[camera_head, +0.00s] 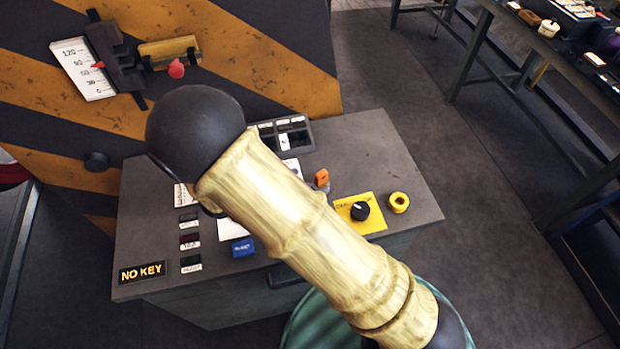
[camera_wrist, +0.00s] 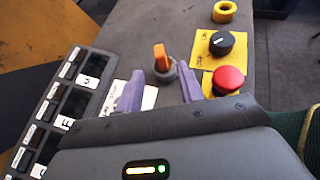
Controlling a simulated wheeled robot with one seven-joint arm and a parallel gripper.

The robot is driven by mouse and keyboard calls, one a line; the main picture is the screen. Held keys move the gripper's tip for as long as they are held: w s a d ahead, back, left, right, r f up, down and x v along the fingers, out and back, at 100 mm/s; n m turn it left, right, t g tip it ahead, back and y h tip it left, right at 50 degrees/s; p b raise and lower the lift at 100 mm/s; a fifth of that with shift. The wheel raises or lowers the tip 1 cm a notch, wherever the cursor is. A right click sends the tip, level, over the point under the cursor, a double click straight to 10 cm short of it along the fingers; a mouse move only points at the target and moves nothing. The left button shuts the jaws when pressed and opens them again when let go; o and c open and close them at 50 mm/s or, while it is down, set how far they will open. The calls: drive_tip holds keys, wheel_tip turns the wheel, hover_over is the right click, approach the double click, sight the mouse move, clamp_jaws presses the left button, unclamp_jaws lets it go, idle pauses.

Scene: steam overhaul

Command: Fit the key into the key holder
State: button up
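An orange upright piece (camera_head: 321,177), which looks like the key, stands in a grey round base on the console top. It also shows in the wrist view (camera_wrist: 161,57), with its grey base (camera_wrist: 162,73). I cannot tell whether this base is the key holder. My gripper (camera_wrist: 161,88) shows two purple fingers spread apart with nothing between them. The orange piece is just beyond the fingertips, roughly midway between them. My arm hides the gripper in the head view. A lit sign (camera_head: 142,271) reads "NO KEY".
The console (camera_head: 385,150) also carries a yellow ring (camera_head: 398,202), a black knob (camera_head: 360,210) on a yellow plate, a blue button (camera_head: 242,247) and dark switches. A red button (camera_wrist: 228,80) is right of my fingers. A workbench (camera_head: 520,20) stands at the upper right.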

drive_tip(key=v, duration=0.2)
drive_tip(key=shift+s+a+r, duration=0.1)
drive_tip(key=shift+a, duration=0.1)
drive_tip(key=shift+d, duration=0.1)
idle(0.5)
drive_tip(key=s+d+r+m+g+y, duration=0.2)
drive_tip(key=s+d+r+m+y, duration=0.1)
drive_tip(key=d+m, duration=0.7)
drive_tip(key=s+d+r+m+g+y, duration=0.2)
drive_tip(key=d+r+m+y, duration=0.3)
drive_tip(key=d+m, duration=0.6)
drive_tip(key=m+g+y, duration=0.1)
drive_tip(key=m, duration=0.3)
drive_tip(key=shift+s+d+r+m, duration=0.35)
drive_tip(key=shift+s+r+m, duration=0.05)
idle(0.4)
